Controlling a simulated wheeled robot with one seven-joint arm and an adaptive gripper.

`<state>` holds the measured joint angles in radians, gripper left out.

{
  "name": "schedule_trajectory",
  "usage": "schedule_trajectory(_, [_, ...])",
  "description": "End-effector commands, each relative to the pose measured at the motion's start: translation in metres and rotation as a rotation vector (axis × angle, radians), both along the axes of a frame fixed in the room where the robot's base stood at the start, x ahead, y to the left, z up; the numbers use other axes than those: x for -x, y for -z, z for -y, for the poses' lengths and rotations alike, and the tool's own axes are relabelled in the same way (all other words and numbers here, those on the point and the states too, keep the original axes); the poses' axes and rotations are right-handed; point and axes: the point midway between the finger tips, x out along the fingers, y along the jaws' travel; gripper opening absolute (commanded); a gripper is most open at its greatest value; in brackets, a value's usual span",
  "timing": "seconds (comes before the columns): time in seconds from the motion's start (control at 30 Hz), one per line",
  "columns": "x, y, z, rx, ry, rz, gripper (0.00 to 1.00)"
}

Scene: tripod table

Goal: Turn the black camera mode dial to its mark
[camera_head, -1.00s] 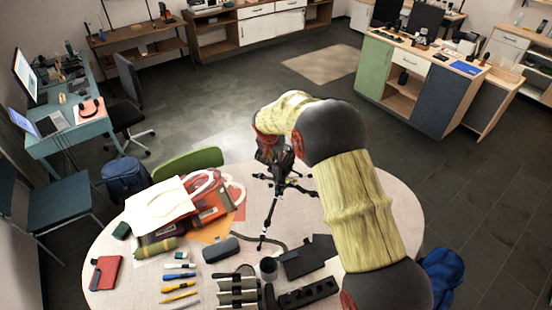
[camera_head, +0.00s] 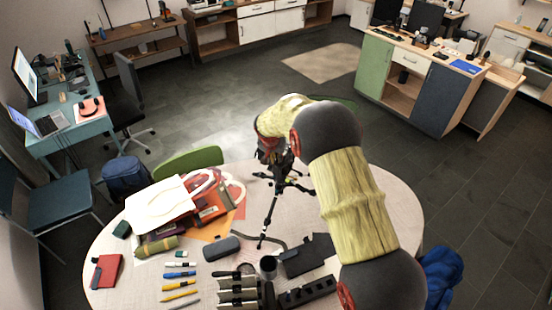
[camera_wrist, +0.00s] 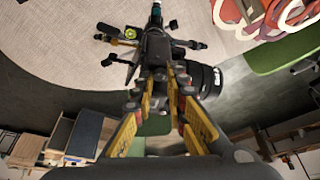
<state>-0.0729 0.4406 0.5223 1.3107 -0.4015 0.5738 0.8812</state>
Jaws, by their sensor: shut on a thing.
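A black camera with a thick lens (camera_wrist: 207,82) sits on a black tripod, seen from above in the wrist view. The tripod (camera_head: 268,218) stands on the round table in the head view, with the camera mostly hidden behind my arm. My gripper (camera_wrist: 160,82) reaches the camera body beside the lens, its yellow-sided fingers closed in on the mode dial. The dial is hidden between the fingertips, and neither its pointer nor its mark can be made out. In the head view my gripper (camera_head: 275,160) is dark and small, right at the camera.
The round table (camera_head: 130,265) holds a bag (camera_head: 212,205), a red notebook (camera_head: 106,271), pens, a dark case (camera_head: 221,248) and a cup (camera_head: 268,267), all below or left of the tripod. A green chair (camera_head: 190,162) stands at the table's far edge.

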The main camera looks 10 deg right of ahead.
Motion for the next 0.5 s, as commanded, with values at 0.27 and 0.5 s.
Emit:
schedule_trajectory(0.27, [-0.0002, -0.0006, 0.0002, -0.002, -0.02, 0.001, 0.0])
schedule_trajectory(0.5, [-0.0003, -0.0011, 0.0012, -0.001, -0.111, 0.002, 0.0])
